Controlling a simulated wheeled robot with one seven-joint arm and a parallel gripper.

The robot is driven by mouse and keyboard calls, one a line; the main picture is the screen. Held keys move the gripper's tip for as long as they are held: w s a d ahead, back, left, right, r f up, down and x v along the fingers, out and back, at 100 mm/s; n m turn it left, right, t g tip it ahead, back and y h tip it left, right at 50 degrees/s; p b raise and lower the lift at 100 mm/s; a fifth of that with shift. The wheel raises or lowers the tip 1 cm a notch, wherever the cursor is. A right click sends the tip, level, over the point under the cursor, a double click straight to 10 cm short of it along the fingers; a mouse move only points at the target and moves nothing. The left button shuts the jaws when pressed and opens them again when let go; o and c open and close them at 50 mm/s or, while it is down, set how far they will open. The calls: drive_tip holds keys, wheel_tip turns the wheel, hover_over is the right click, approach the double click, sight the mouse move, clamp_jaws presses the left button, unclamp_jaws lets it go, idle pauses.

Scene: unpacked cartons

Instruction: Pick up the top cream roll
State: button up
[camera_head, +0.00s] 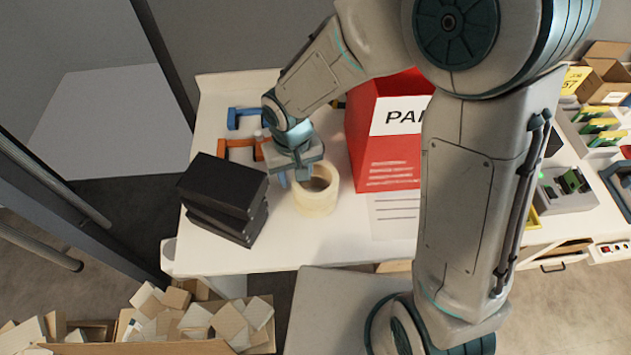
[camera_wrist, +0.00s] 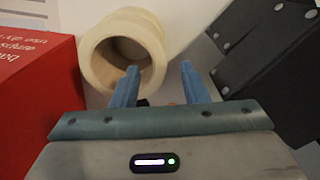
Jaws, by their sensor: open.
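The cream rolls (camera_head: 322,196) stand on the white table in the head view, apparently stacked, with the open hole facing up. In the wrist view the top cream roll (camera_wrist: 96,42) shows its round opening, with another cream edge beside it. My gripper (camera_head: 293,174) is at the left side of the rolls in the head view. In the wrist view its two blue fingers (camera_wrist: 159,69) are apart and empty. The left finger overlaps the roll's opening and the right finger lies outside its wall. I cannot tell whether they touch the roll.
Stacked black boxes (camera_head: 222,190) stand close on the left, also near the right finger in the wrist view (camera_wrist: 262,55). A red box (camera_head: 385,150) stands right of the rolls. Blue and orange tools (camera_head: 240,148) lie behind. A carton of cardboard pieces (camera_head: 190,318) is below the table.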

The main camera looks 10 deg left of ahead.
sight(297, 186)
drive_tip(key=f, duration=0.5)
drive_tip(key=shift+s+d, duration=0.15)
drive_tip(key=shift+s, duration=0.1)
drive_tip(key=shift+c, duration=0.2)
clamp_jaws()
